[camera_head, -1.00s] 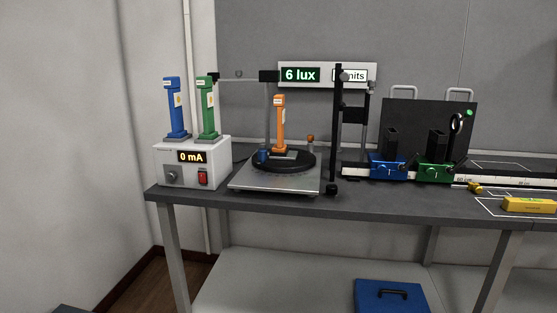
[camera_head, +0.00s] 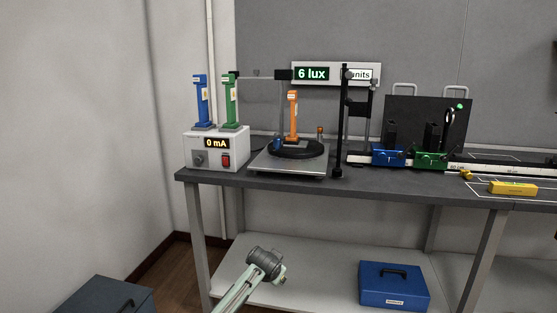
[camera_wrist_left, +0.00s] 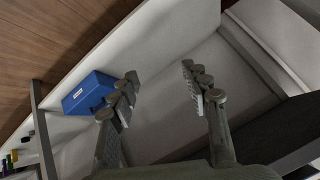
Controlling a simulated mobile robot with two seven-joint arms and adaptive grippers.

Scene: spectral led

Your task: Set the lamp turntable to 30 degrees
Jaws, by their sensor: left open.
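The lamp turntable (camera_head: 318,151) is a black round disc on a grey square base plate (camera_head: 262,164) on the bench. An upright orange lamp (camera_head: 293,117) stands on it, with a small blue knob (camera_head: 277,144) at its left front edge. The angle marks are too small to read. My left arm shows low in the head view, below the bench front and well apart from the turntable. In the left wrist view my left gripper (camera_wrist_left: 159,73) is open and empty, its fingers wide apart above the lower shelf. My right gripper is not in view.
A white supply box (camera_head: 233,161) reading 0 mA carries blue and green lamps left of the turntable. A black upright post (camera_head: 341,125) stands close on its right. The bench front edge (camera_head: 300,188) lies above my left arm. A blue case (camera_head: 394,288) sits on the lower shelf.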

